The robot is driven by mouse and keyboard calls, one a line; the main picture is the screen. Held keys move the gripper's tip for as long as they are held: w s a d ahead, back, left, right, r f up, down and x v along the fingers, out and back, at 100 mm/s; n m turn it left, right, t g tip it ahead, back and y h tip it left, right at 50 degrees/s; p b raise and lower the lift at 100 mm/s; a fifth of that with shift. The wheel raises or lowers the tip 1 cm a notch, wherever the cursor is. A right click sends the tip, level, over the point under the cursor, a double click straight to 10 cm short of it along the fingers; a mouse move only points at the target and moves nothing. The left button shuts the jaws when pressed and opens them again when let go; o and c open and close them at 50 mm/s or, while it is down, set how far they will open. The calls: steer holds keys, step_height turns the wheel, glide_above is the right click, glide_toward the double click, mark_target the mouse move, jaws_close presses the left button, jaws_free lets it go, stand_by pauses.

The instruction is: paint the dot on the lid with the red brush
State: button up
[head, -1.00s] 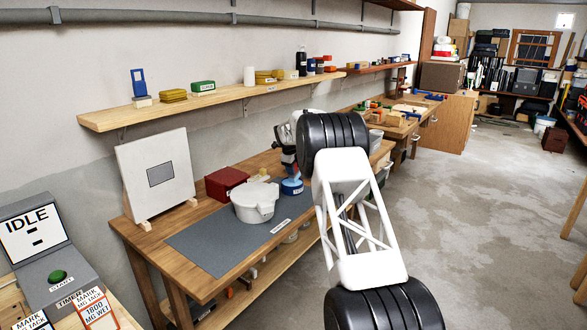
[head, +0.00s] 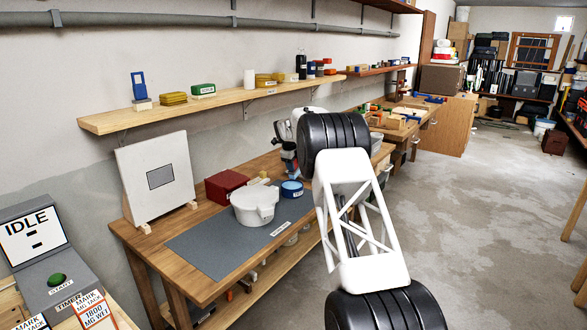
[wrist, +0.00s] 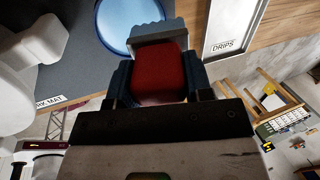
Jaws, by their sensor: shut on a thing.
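My gripper (wrist: 158,82) is shut on the red brush (wrist: 156,68), whose red body sits between the dark fingers in the wrist view. A grey, wavy-edged end of the brush shows past the red part, over a round blue tin (wrist: 120,28). I cannot tell whether they touch. In the head view my gripper (head: 289,163) is partly hidden by my arm, just above and behind the blue tin (head: 292,189). A white pot (head: 254,206) with a handle stands left of the tin. I cannot make out a dot on a lid.
A grey mat (head: 212,247) covers the bench front. A red box (head: 225,185) and an upright white board (head: 140,178) stand behind it. A tray labelled DRIPS (wrist: 222,46) lies right of the tin in the wrist view. A shelf (head: 110,122) runs above. The mat's front left is clear.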

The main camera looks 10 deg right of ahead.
steer(key=shift+r, duration=1.85)
steer(key=s+d+f+n+y, duration=0.2)
steer(key=s+d+n, duration=0.6)
steer(key=d, duration=0.4)
steer(key=s+d+f+n+y, duration=0.2)
steer(key=s+d+n, duration=0.4)
steer(key=s+d, duration=0.5)
steer(key=s+a+f+n+g, duration=0.1)
steer(key=s+a+f+n, duration=0.3)
steer(key=f, duration=0.7)
steer(key=s+a+f+n+y, duration=0.1)
steer(key=s+a+f+n, duration=0.3)
steer(key=f, duration=0.7)
steer(key=s+a+f+n+g, duration=0.1)
steer(key=s+a+f+n, duration=0.3)
steer(key=a+f, duration=0.5)
step_height(320, 180, down, 2)
steer(key=s, duration=0.2)
steer(key=shift+s+a+f+g+y, duration=0.2)
steer(key=shift+s+g+y, duration=0.1)
steer(key=shift+s, duration=0.1)
